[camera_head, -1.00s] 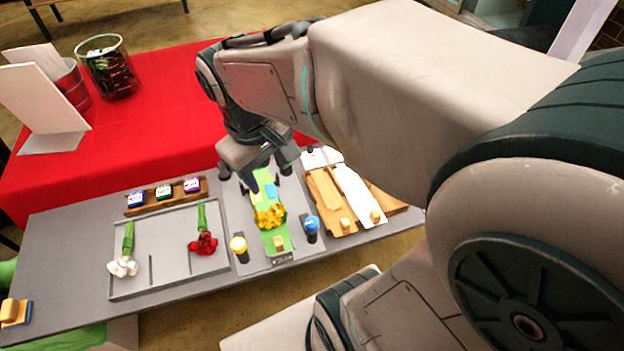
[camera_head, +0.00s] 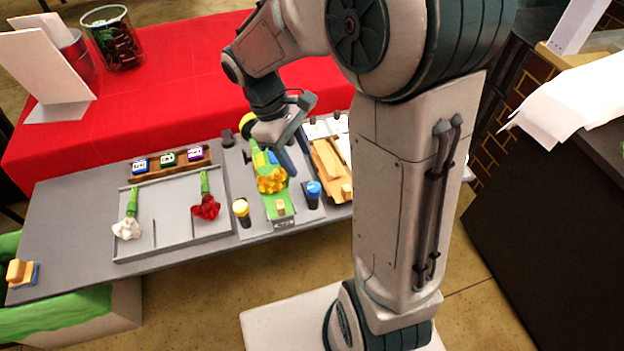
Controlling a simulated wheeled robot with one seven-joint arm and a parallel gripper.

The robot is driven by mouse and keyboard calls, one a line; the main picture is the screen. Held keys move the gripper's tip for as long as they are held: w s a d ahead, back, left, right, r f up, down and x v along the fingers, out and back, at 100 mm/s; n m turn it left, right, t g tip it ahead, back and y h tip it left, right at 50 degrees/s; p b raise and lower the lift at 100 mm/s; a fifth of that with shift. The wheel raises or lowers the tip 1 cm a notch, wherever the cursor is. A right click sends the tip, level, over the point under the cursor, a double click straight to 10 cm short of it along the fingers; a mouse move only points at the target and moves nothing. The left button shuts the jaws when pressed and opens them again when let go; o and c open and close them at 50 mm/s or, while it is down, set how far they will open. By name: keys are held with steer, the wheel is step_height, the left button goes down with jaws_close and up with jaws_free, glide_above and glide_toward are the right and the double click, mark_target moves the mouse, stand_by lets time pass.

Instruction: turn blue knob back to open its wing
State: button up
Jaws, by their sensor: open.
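The blue knob (camera_head: 313,188) sits on a dark post at the front right of the green wrapping fixture (camera_head: 283,222). A yellow knob (camera_head: 240,207) stands on a similar post at the fixture's front left. Yellow flowers (camera_head: 272,180) lie on the green sheet between the posts. My gripper (camera_head: 285,158) hangs over the back part of the fixture, behind and left of the blue knob and apart from it. It is open, with nothing seen between its fingers. The wings are too small to make out clearly, and my gripper hides part of the fixture's back.
A grey tray (camera_head: 158,249) at left holds a white flower (camera_head: 127,228) and a red flower (camera_head: 206,206). A wooden rack (camera_head: 143,174) holds small labelled blocks.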

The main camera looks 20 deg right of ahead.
mark_target(312, 186)
steer(key=x, duration=0.8)
steer(key=shift+f, duration=0.2)
